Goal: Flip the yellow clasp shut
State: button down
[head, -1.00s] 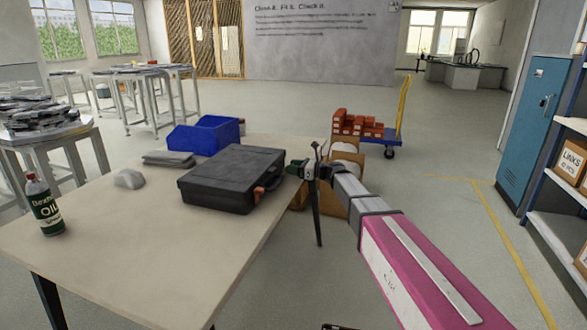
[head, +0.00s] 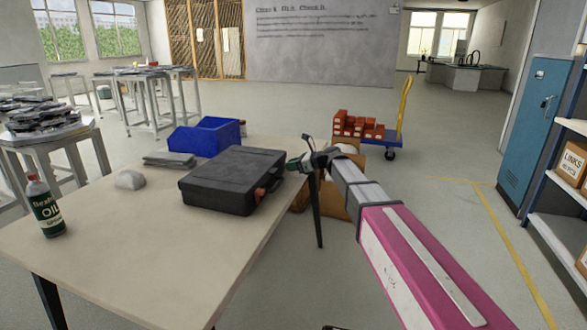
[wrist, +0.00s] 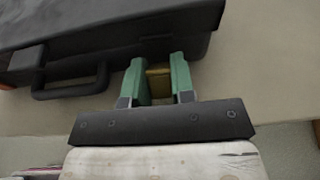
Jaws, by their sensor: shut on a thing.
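A black case (head: 232,180) lies closed-looking on the table, and its near side with the dark handle (wrist: 70,84) shows in the wrist view. The yellow clasp (wrist: 158,82) is at the case's near edge, between the two green fingers of my gripper (wrist: 158,78). My gripper is shut on the clasp. In the head view my gripper (head: 294,164) is at the case's right side, and the clasp cannot be made out there. An orange part (head: 260,193) shows on the case's near side.
The table (head: 120,240) also holds a blue bin (head: 205,136), a grey stack (head: 170,159), a pale lump (head: 130,180) and an oil bottle (head: 45,207). A trolley with red bricks (head: 358,125) stands behind. The table's front is clear.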

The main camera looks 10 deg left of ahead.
jog(key=shift+a+r+h, duration=0.2)
jog(key=shift+h, duration=0.45)
jog(key=shift+a+r+h, duration=0.15)
jog(key=shift+a+h, duration=0.05)
jog(key=shift+h, duration=0.45)
jog(key=c, duration=1)
grip_release()
jog(key=shift+o, duration=0.2)
jog(key=v, duration=1)
jog(key=shift+d+r, duration=0.25)
jog(key=shift+r, duration=0.1)
